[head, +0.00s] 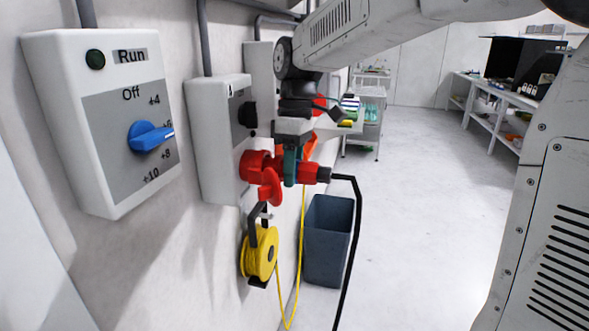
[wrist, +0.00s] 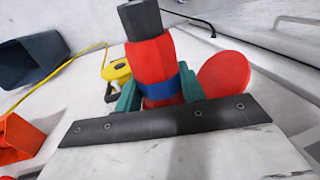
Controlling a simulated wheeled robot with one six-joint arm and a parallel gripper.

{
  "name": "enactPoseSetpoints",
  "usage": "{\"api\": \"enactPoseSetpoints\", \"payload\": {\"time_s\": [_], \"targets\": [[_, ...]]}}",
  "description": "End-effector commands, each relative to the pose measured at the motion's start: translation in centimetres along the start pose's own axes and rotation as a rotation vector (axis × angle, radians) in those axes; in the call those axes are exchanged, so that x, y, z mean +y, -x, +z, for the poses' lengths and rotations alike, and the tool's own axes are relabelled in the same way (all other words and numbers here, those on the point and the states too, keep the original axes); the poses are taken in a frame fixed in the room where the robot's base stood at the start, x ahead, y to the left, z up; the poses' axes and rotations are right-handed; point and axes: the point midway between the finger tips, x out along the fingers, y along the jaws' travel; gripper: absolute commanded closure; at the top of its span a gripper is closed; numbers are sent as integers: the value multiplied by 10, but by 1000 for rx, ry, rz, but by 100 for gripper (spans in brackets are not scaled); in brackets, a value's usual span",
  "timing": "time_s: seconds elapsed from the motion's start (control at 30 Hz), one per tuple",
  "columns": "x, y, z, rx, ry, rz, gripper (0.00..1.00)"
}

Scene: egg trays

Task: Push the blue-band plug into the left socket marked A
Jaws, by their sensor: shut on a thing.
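The red plug (head: 309,173) has a black cable end; its blue band shows in the wrist view (wrist: 166,86). My gripper (head: 291,167) is shut on the plug, with teal fingers on both sides of the band. The red socket (head: 254,164) sticks out of a white and grey wall box (head: 211,130) with a small mark that looks like an A. The socket's round red lid (head: 269,187) hangs open below, and also shows in the wrist view (wrist: 224,75). The plug's front is at the socket mouth, in line with it. My gripper hides how deep it sits.
A box with a blue knob (head: 150,137) is on the wall at left. A yellow cable reel (head: 259,254) hangs below the socket. A dark bin (head: 328,240) stands behind the hanging black cable (head: 349,250). An orange part (head: 310,146) is behind my gripper. The floor at right is clear.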

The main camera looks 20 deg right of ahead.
Motion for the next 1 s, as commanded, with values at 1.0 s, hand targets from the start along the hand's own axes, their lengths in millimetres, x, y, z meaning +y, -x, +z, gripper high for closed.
{"api": "enactPoseSetpoints", "payload": {"time_s": [1.0], "targets": [[0, 0, -7, 0, 0, 0, 92]]}}
